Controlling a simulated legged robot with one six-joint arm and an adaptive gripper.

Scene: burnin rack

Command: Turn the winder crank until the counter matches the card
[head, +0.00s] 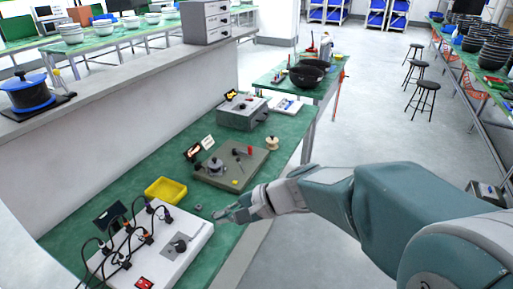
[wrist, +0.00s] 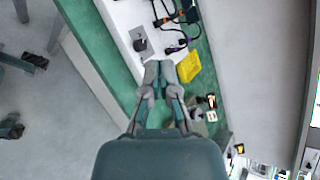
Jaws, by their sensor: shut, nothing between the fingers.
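The winder (head: 232,178) is a flat grey-olive base on the green bench, carrying a metal spool (head: 214,166) and a small upright red part that may be the crank handle (head: 250,150). A dark counter (head: 192,152) with orange marks stands at its back left corner, beside a white card (head: 208,142). Their digits are too small to read. The counter also shows in the wrist view (wrist: 211,101). My gripper (head: 226,213) is shut and empty, in front of the winder and apart from it. In the wrist view, my fingertips (wrist: 158,66) are together near the yellow bin.
A yellow bin (head: 166,190) and a white panel (head: 165,254) with black cables and a knob lie left of my gripper. A pale spool (head: 272,143) and a grey instrument box (head: 243,113) stand behind the winder. A low wall (head: 130,95) bounds the bench at the back left.

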